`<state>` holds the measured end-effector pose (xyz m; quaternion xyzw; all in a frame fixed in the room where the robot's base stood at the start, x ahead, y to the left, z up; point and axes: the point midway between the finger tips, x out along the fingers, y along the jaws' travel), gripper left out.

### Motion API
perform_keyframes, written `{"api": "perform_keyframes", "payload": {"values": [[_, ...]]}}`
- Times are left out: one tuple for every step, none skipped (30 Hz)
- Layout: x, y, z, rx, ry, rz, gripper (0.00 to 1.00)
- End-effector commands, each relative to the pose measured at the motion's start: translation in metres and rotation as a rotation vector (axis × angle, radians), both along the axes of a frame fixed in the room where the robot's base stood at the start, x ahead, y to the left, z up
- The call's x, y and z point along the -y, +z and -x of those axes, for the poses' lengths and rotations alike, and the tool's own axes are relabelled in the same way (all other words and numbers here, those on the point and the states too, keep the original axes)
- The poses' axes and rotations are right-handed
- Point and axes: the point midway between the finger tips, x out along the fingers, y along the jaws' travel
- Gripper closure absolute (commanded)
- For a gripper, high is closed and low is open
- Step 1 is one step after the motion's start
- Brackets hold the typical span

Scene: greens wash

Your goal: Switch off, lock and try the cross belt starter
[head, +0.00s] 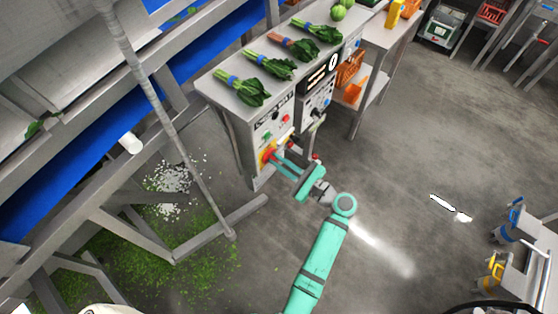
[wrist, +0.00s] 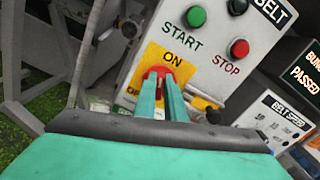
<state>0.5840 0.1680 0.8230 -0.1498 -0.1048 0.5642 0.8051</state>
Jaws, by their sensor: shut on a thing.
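The cross belt starter (wrist: 208,52) is a grey box with a partly visible BELT label; it also shows in the head view (head: 258,143) at the end of the bench. It has a green START button (wrist: 195,16) and a red STOP button (wrist: 238,48). Below them, a red rotary handle (wrist: 158,72) sits on a yellow plate with ON above it. My gripper (wrist: 162,88) is shut on the red handle, its teal fingers on either side. My gripper (head: 273,158) reaches the box from the right in the head view. The fingers hide much of the handle and the lower plate lettering.
A BELT SPEED panel (wrist: 275,120) stands just right of the starter. Bunched greens (head: 242,88) lie on the bench top (head: 222,77) above. A steel frame with a blue belt (head: 100,160) stands to the left. Open floor (head: 400,160) lies to the right.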

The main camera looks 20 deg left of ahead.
Motion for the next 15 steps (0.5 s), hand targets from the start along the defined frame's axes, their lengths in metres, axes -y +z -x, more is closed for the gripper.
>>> {"api": "perform_keyframes", "payload": {"values": [[-0.0001,0.0003,0.0004,0.042,0.000,0.015,1.00],[-0.0002,0.0002,0.0007,0.069,0.000,0.025,1.00],[-0.0004,0.0000,0.0010,0.105,0.000,0.038,1.00],[-0.0005,-0.0001,0.0013,0.132,0.000,0.048,1.00],[-0.0006,-0.0003,0.0015,0.159,0.000,0.058,1.00],[-0.0006,-0.0005,0.0017,0.196,-0.001,0.071,1.00],[-0.0008,-0.0006,0.0020,0.222,-0.001,0.080,1.00],[-0.0009,-0.0008,0.0022,0.248,-0.001,0.090,1.00],[-0.0010,-0.0010,0.0025,0.285,-0.001,0.103,1.00],[-0.0011,-0.0012,0.0027,0.311,-0.001,0.113,1.00],[-0.0012,-0.0014,0.0030,0.338,-0.001,0.122,1.00],[-0.0013,-0.0018,0.0033,0.374,-0.001,0.136,1.00],[-0.0014,-0.0020,0.0035,0.401,-0.001,0.145,1.00],[-0.0015,-0.0022,0.0037,0.427,-0.001,0.155,1.00],[-0.0015,-0.0025,0.0039,0.463,-0.001,0.168,1.00]]}}
